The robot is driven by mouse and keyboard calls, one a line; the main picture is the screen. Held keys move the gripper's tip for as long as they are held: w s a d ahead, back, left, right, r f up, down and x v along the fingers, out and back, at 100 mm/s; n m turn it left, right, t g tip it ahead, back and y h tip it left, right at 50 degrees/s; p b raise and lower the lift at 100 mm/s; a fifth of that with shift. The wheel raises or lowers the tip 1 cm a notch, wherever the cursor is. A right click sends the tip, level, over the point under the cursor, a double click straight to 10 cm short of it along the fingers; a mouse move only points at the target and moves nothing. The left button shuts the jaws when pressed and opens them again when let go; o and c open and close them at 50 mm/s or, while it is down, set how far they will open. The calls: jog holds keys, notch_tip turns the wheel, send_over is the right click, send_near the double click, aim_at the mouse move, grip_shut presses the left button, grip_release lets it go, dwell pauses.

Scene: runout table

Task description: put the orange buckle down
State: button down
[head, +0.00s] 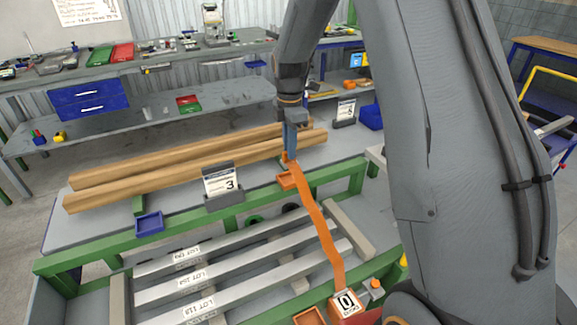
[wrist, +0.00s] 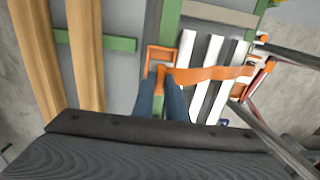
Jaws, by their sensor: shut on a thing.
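My gripper (head: 290,152) points down over the green-edged table and is shut on the orange buckle (head: 287,158). In the wrist view the buckle (wrist: 161,77) shows between the blue fingertips (wrist: 162,88); the fingers hide part of it. An orange strap (head: 318,215) runs from the buckle down to an orange unit marked 0 (head: 347,303). A small orange tray (head: 286,181) is just below the buckle in the head view; in the wrist view the tray (wrist: 152,53) is just beyond it. I cannot tell whether the buckle touches the tray.
Two long timber beams (head: 170,167) lie left of my gripper. A card marked 3 (head: 221,182) stands in front of them, and a blue tray (head: 149,223) sits at the front left. Pale metal bars (head: 230,280) lie in the lower front bay, under the strap's side.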

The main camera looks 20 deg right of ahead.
aim_at(290, 165)
jog(key=shift+f+p, duration=0.85)
jog(key=shift+f, duration=2.45)
jog(key=c, duration=1.8)
grip_release()
jog(key=shift+f, duration=0.15)
jog(key=shift+o, duration=0.2)
